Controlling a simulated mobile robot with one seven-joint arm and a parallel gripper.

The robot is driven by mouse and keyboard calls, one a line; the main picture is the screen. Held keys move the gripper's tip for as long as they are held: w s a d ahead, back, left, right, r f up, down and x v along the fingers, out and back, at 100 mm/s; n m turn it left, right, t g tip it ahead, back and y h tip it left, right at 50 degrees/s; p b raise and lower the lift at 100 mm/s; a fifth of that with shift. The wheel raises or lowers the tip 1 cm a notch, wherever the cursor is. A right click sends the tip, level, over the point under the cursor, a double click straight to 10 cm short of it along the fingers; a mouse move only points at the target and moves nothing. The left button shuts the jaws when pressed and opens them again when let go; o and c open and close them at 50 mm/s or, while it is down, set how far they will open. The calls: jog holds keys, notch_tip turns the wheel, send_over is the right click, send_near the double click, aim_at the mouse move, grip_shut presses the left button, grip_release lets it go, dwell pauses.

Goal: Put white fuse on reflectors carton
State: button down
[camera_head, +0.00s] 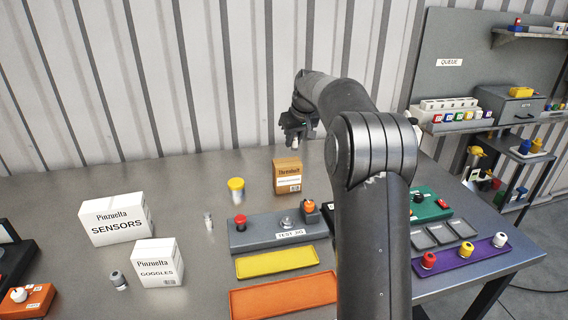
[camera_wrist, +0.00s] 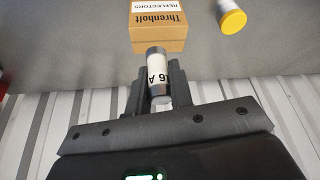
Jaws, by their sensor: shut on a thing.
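My gripper (camera_wrist: 157,92) is shut on the white fuse (camera_wrist: 157,70), a white cylinder with metal ends and dark lettering reading "6 A" in the wrist view. In the head view my gripper (camera_head: 297,138) hangs above and behind the reflectors carton, with a small pale part of the fuse below it. The reflectors carton (camera_head: 287,177) is a brown box on the grey bench. In the wrist view the carton (camera_wrist: 158,38) shows "Threnholt" and "REFLECTORS", and the fuse overlaps its near edge in the picture. I cannot tell the gap between fuse and carton.
A yellow-capped container (camera_head: 236,190) stands left of the carton. The test jig (camera_head: 270,231) lies in front, with yellow (camera_head: 277,262) and orange (camera_head: 283,297) trays nearer. White sensors (camera_head: 116,219) and goggles (camera_head: 158,262) cartons stand left. The corrugated wall is close behind the bench.

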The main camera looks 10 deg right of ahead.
jog(key=s+d+r, duration=0.2)
jog(key=d+r, duration=0.2)
jog(key=d, duration=0.4)
send_over(285, 159)
jog(key=s, duration=0.2)
jog(key=f, duration=0.7)
jog(key=shift+w+d, duration=0.2)
jog(key=shift+w, duration=0.05)
jog(key=shift+f, duration=2.05)
jog(key=shift+f, duration=0.15)
jog(key=c, duration=1.3)
grip_release()
